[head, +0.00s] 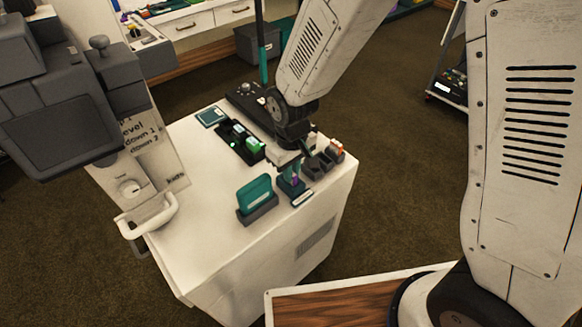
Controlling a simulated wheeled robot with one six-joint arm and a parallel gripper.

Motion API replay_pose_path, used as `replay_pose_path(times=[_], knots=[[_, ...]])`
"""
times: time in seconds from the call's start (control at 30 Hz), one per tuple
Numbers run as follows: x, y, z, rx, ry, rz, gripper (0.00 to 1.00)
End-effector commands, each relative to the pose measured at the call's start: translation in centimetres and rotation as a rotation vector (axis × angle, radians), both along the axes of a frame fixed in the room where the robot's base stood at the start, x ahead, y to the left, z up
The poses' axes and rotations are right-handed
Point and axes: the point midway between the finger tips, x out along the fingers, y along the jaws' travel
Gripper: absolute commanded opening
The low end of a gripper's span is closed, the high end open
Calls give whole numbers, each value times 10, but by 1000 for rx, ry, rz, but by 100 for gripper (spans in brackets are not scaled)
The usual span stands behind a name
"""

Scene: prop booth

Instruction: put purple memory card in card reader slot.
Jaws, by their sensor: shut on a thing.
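My gripper (291,172) points down over the right front part of a white cabinet top. It is shut on a small purple item (295,181), which looks like the purple memory card; the fingers hide most of it. Directly below is a small dark teal block (289,189) with a white label in front, possibly the card reader. The card's lower end is at the block's top; I cannot tell whether it is in a slot.
The white cabinet (215,250) also holds a teal panel (254,192) in a grey stand left of my gripper, a black unit with a green light (238,140) behind, and dark open bins (317,164) close on the right. The cabinet's front left top is clear.

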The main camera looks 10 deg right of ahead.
Motion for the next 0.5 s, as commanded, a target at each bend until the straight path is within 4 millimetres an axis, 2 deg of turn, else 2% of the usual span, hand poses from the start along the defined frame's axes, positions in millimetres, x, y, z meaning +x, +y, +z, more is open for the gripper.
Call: replay_pose_path(times=[0.33, 0.37, 0.43, 0.5], knots=[[0, 0, -1, 0, 0, 0, 0], [0, 0, -1, 0, 0, 0, 15], [0, 0, -1, 0, 0, 0, 35], [0, 0, -1, 1, -1, 0, 38]])
